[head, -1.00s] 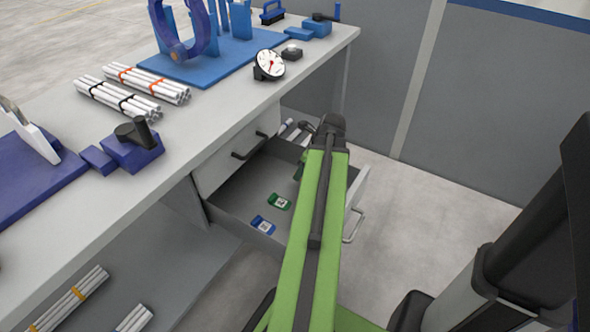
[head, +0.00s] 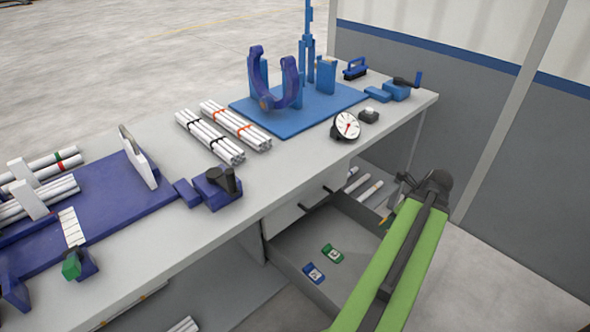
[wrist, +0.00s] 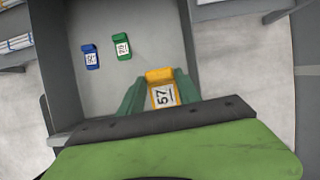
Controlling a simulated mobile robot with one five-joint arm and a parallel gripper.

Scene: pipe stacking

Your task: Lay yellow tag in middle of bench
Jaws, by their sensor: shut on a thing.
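The yellow tag (wrist: 162,88), marked 57, is held between the green fingers of my gripper (wrist: 161,90) in the wrist view. My gripper is shut on it, above the open drawer (head: 290,250) under the bench. In the head view my arm hides most of the gripper and the tag. The bench (head: 275,178) has a grey top. Its middle front shows bare surface between the pipe bundles and the dial gauge.
A blue tag (wrist: 91,57) and a green tag (wrist: 121,47) lie in the drawer. Pipe bundles (head: 222,128), a dial gauge (head: 346,126), a purple clamp (head: 218,187), a blue fixture (head: 310,108) and a purple fixture (head: 130,200) stand on the bench.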

